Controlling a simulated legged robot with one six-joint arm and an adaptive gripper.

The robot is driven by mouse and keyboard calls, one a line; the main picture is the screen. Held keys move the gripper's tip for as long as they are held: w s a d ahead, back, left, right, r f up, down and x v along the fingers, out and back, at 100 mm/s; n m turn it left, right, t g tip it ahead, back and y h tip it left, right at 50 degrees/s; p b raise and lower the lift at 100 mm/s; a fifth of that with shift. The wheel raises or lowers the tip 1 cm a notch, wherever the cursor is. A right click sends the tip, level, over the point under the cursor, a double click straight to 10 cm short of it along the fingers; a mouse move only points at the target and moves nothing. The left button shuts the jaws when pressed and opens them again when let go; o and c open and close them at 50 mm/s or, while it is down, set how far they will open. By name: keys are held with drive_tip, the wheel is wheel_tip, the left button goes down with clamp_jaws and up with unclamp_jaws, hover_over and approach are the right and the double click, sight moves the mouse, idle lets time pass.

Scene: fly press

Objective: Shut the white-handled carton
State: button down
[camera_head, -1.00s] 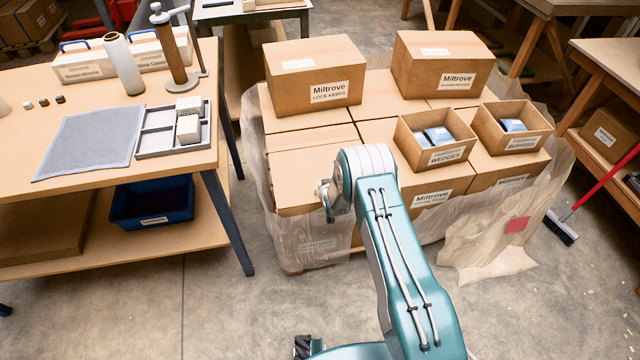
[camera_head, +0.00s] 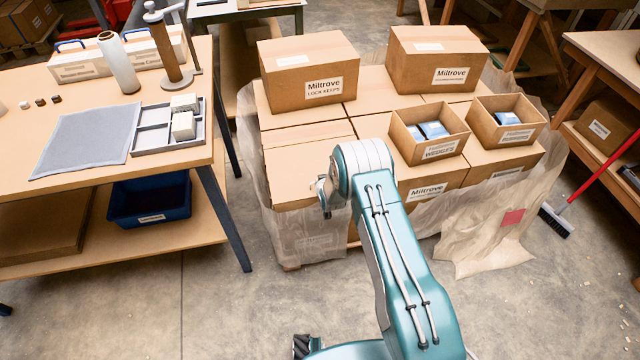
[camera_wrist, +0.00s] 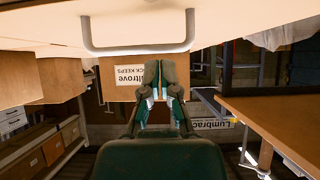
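A pale panel (camera_wrist: 230,18) fills the top of the wrist view and bears a white bar handle (camera_wrist: 140,47). The handle does not show in the head view. The front-left carton (camera_head: 305,165) on the pallet has a broad pale top panel at its near side. My gripper (camera_head: 323,196) is at this carton's near right edge, partly hidden behind my arm. In the wrist view my gripper (camera_wrist: 160,64) has its fingers close together with nothing seen between them. Its tips appear just below the handle in the picture; whether they touch it I cannot tell.
The LOCK KEEPS carton (camera_head: 308,75) and another closed carton (camera_head: 440,58) stand at the back. Two open cartons (camera_head: 428,132) (camera_head: 506,122) hold blue packs. A workbench (camera_head: 60,115) stands left. Loose wrap (camera_head: 485,235) hangs at the right. The near floor (camera_head: 215,305) is clear.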

drive_tip(key=r, duration=0.2)
drive_tip(key=shift+w+r, duration=0.3)
drive_tip(key=shift+r, duration=0.1)
drive_tip(key=s+d+f, duration=0.1)
drive_tip(key=s+f, duration=0.4)
drive_tip(key=s, duration=0.3)
drive_tip(key=shift+s+d, duration=0.15)
drive_tip(key=shift+d, duration=0.25)
wheel_tip(320, 180, up, 18)
drive_tip(key=w+d, duration=0.2)
drive_tip(key=s+d+r+m+g+h, duration=0.15)
drive_tip(key=s+r, duration=0.25)
drive_tip(key=r, duration=0.5)
drive_tip(key=s+d+r+n+g, duration=0.1)
drive_tip(key=s+d+r, duration=0.15)
drive_tip(key=r, duration=0.65)
drive_tip(key=s+d+r+m, duration=0.1)
drive_tip(key=s+d+r, duration=0.1)
drive_tip(key=s+r, duration=0.45)
drive_tip(key=s+d+r, duration=0.1)
drive_tip(key=s+r, duration=0.3)
drive_tip(key=s, duration=0.5)
drive_tip(key=s+d+r+g, duration=0.1)
drive_tip(key=s, duration=0.7)
drive_tip(key=s+d+r+g, duration=0.1)
drive_tip(key=s+r, duration=0.1)
drive_tip(key=s, duration=0.7)
drive_tip(key=shift+s+m, duration=0.25)
drive_tip(key=shift+m, duration=0.1)
